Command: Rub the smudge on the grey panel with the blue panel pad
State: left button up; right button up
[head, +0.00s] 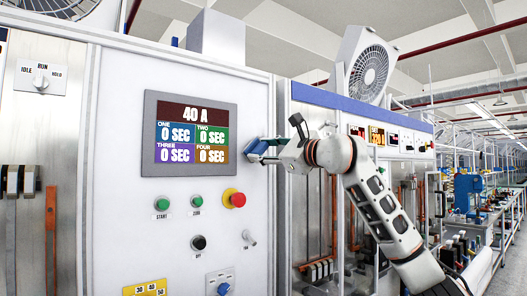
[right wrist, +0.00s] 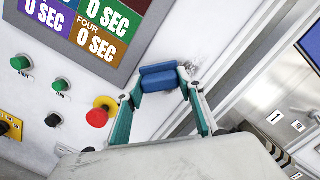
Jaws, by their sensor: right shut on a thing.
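The blue panel pad (right wrist: 160,78) is held between the two teal fingers of my right gripper (head: 264,151). The pad also shows in the head view (head: 257,147), close to the right edge of the pale grey panel (head: 120,150). A faint dark smudge (right wrist: 194,68) shows on the panel just beside the pad in the right wrist view. The pad partly covers that area, and I cannot tell whether the pad touches the panel. My left gripper is not in view.
A display (head: 190,134) sits left of the pad. Below it are green buttons (head: 162,203), a black knob (head: 198,243) and a red stop button (head: 238,199) on a yellow base. An open bay with copper bars (head: 333,215) lies right of the panel.

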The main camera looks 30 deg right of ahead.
jog(key=shift+w+p, duration=0.5)
jog(key=shift+w, duration=0.4)
jog(key=shift+d+p, duration=0.55)
jog(key=shift+d, duration=1.2)
jog(key=shift+a+r+p, duration=0.55)
jog(key=shift+a+r, duration=0.05)
jog(key=shift+a, duration=0.3)
jog(key=shift+a+r+p, duration=0.55)
jog(key=shift+a, duration=0.35)
jog(key=shift+r+p, duration=0.4)
jog(key=shift+r, duration=0.75)
jog(key=d, duration=0.7)
jog(key=shift+w, duration=0.3)
